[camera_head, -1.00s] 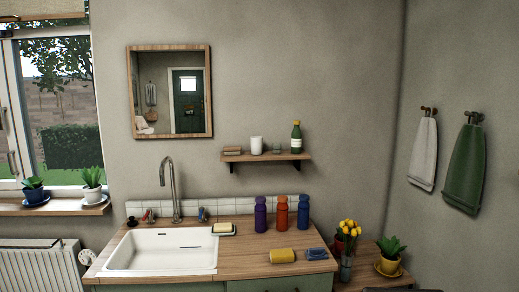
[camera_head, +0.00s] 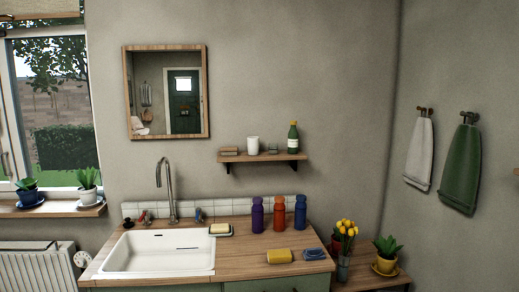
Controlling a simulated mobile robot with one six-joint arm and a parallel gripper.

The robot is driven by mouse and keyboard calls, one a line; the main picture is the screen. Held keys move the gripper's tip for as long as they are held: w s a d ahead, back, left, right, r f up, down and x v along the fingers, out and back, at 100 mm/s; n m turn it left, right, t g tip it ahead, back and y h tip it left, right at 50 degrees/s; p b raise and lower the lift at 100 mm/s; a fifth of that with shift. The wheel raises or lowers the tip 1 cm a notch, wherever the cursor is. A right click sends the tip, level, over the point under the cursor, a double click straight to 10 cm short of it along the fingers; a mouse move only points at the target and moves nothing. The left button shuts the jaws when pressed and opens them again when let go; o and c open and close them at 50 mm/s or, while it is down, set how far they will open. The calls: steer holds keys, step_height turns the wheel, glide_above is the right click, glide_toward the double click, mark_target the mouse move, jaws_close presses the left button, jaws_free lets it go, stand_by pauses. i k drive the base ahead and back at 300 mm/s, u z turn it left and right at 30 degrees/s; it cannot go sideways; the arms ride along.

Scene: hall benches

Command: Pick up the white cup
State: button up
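The white cup (camera_head: 253,145) stands upright on a small wooden wall shelf (camera_head: 240,157), right of the mirror and above the counter. A small wooden block or box (camera_head: 229,151) lies to its left. A small glass (camera_head: 273,149) and a green bottle (camera_head: 293,137) stand to its right. My gripper is not in view.
Below are a counter (camera_head: 240,256) with a white sink (camera_head: 150,252), a tall tap (camera_head: 167,185), purple (camera_head: 257,214), orange (camera_head: 279,214) and blue (camera_head: 300,212) bottles, and a yellow sponge (camera_head: 279,256). Yellow flowers (camera_head: 346,229) stand at right. Towels (camera_head: 460,165) hang on the right wall.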

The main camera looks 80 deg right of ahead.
mark_target(253, 142)
steer(key=u, duration=1.45)
steer(key=k, duration=0.1)
steer(key=z, duration=2.5)
steer(key=i, duration=1)
steer(key=z, duration=0.05)
